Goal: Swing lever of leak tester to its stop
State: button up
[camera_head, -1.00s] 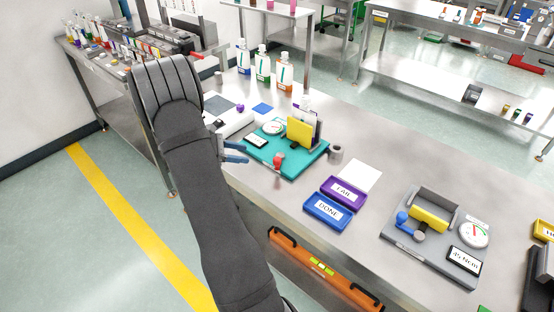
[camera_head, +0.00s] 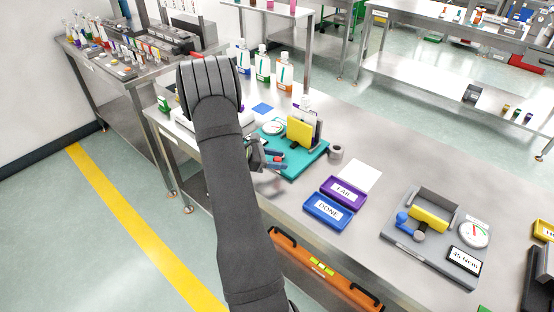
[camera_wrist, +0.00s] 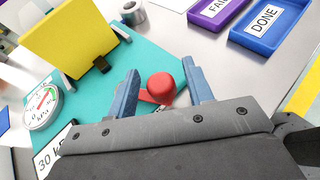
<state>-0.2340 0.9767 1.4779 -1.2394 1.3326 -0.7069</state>
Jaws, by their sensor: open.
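The leak tester has a teal base (camera_head: 305,158) with a yellow plate (camera_head: 299,132), a round dial and a "30 kPa" label. The dial (camera_wrist: 43,107) and the label (camera_wrist: 55,152) show in the wrist view. Its lever has a round red knob (camera_wrist: 161,86) on a short red arm. My gripper (camera_wrist: 160,82) is open, with its blue-grey fingers on either side of the red knob. I cannot tell whether either finger touches it. In the head view my gripper (camera_head: 275,160) is at the front left of the teal base and the knob is mostly hidden there.
A blue DONE tray (camera_head: 328,211) and a purple FAIL tray (camera_head: 343,194) lie right of the tester. A metal cup (camera_head: 336,152) stands by its right edge. Bottles (camera_head: 263,67) stand behind. A grey fixture with a blue-knobbed lever (camera_head: 436,235) is farther right.

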jog(key=shift+c, duration=0.5)
grip_shut()
jog(key=shift+d, duration=0.1)
jog(key=n+t, duration=0.1)
jog(key=d+n+t, duration=0.1)
jog(key=t, duration=0.1)
jog(key=shift+s+d+n+y, duration=0.15)
jog(key=shift+d+n+y, duration=0.1)
jog(key=shift+n+y, duration=0.05)
jog(key=d+n+t+y, duration=0.1)
jog(key=n+t, duration=0.1)
jog(key=d+n+t+y, duration=0.1)
jog(key=n+t, duration=0.1)
jog(key=shift+d, duration=0.15)
jog(key=d+n+t+y, duration=0.1)
jog(key=w+n+t+y, duration=0.1)
jog(key=n+y, duration=0.1)
jog(key=shift+w+d+t, duration=0.1)
jog(key=shift+d+t, duration=0.2)
jog(key=shift+d, duration=0.05)
jog(key=shift+w+d+n+t+y, duration=0.2)
jog(key=shift+n+t+y, duration=0.1)
jog(key=shift+n+y, duration=0.25)
jog(key=shift+w+d+n+t+y, duration=0.2)
jog(key=shift+n+t+y, duration=0.1)
jog(key=shift+n+y, duration=0.25)
jog(key=shift+w+r, duration=0.1)
